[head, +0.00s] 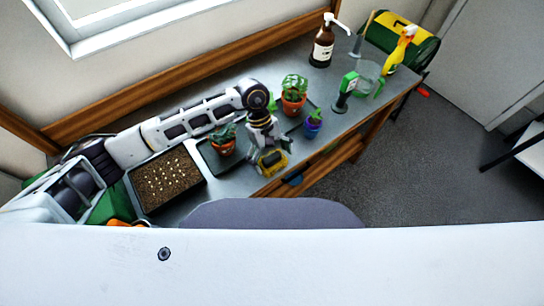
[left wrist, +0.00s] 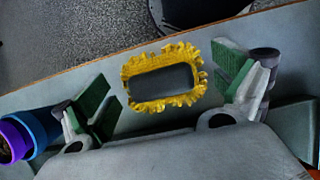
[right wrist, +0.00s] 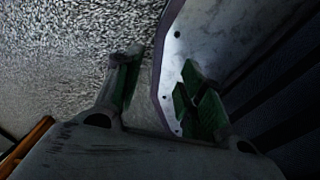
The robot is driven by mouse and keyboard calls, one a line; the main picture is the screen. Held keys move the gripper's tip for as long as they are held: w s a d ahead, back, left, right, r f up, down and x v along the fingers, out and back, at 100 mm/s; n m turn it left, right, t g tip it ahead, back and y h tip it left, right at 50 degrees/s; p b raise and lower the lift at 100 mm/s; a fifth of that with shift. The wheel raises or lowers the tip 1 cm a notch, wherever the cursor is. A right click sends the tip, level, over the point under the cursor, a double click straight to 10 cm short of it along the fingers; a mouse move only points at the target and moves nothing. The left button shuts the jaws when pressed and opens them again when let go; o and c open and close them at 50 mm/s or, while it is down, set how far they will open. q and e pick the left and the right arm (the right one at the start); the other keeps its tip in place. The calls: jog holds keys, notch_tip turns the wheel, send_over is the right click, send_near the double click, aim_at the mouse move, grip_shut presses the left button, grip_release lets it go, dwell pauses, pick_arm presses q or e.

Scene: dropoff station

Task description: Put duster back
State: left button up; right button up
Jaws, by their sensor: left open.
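The duster (head: 273,163), a yellow fringed block with a dark grey rectangular middle, lies near the front edge of the grey table. In the left wrist view the duster (left wrist: 163,79) sits between the spread fingers. My left gripper (head: 268,147) is open above it, with a gap on both sides; it partly covers the duster in the head view. My right gripper (right wrist: 160,85) shows only in the right wrist view, fingers apart with nothing between them, over the floor and beside a pale panel.
A potted plant (head: 222,140), another pot (head: 293,103) and a small blue-purple pot (head: 312,124) stand close around the left gripper. A soil tray (head: 166,182) is at left. A pump bottle (head: 321,50) and yellow bottle (head: 398,52) stand toward the far right.

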aim_at(272, 156)
pick_arm(q)
jog(key=b+v, duration=0.1)
jog(key=v, duration=0.3)
jog(key=shift+w+r, duration=0.1)
jog(key=shift+r, duration=0.15)
jog(key=b+v, duration=0.1)
jog(key=v, duration=0.6)
jog(key=shift+r, duration=0.25)
pick_arm(e)
jog(key=shift+w+d+f, duration=0.8)
jog(key=shift+d+f, duration=0.25)
jog(key=shift+s, duration=0.1)
jog(key=shift+s+d, duration=0.15)
jog(key=shift+s, duration=0.65)
